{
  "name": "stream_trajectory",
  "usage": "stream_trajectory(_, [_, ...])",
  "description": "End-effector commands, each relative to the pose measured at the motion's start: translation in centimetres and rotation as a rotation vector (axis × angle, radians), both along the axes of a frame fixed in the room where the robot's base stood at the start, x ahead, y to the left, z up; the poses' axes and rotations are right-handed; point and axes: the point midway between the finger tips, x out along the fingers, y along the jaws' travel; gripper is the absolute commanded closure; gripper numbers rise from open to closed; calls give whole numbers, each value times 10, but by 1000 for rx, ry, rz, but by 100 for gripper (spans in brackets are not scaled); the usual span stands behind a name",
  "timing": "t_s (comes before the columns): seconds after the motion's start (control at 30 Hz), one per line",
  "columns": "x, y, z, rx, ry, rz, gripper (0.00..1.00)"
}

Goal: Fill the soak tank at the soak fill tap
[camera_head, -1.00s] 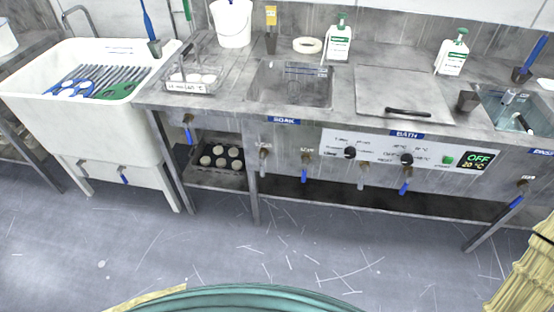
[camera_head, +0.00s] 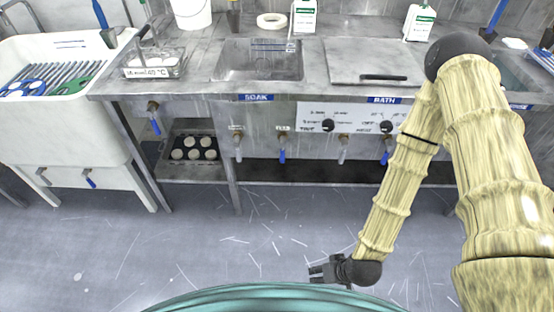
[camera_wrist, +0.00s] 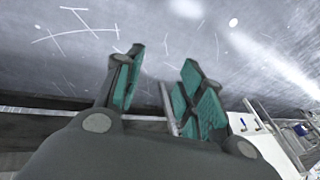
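The soak tank (camera_head: 258,68) is a steel basin sunk in the bench, above a blue SOAK label (camera_head: 256,98). Below it, a tap with a pale handle (camera_head: 237,148) and a tap with a blue handle (camera_head: 282,150) stick out of the front panel. Both handles hang down. Small labels over them are too blurred to read. No clear water surface shows in the tank. My gripper (camera_head: 320,271) is low over the floor, in front of the bench and well apart from the taps. In the wrist view my gripper (camera_wrist: 160,82) has its green-padded fingers apart with nothing between them.
A lidded BATH tank (camera_head: 372,60) is right of the soak tank, with a control panel (camera_head: 350,118) and two taps below. A wire rack (camera_head: 152,66) stands on the bench at left, beside a white sink (camera_head: 55,120). The floor (camera_head: 210,235) in front is clear.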

Motion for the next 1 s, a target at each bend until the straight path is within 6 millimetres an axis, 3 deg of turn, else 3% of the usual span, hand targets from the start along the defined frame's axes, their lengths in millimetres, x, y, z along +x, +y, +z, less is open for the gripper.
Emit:
stream_trajectory(0.03, [20, 15, -19, 45, -57, 18, 61])
stream_trajectory(0.13, [60, 44, -25, 124, -181, 65, 61])
stream_trajectory(0.3, [132, 79, -22, 229, -420, 124, 61])
stream_trajectory(0.43, [188, 95, -9, 283, -619, 154, 61])
stream_trajectory(0.7, [289, 90, 41, 307, -1036, 173, 61])
stream_trajectory(0.83, [319, 80, 65, 291, -1179, 169, 61])
stream_trajectory(1.0, [337, 71, 83, 273, -1272, 165, 61])
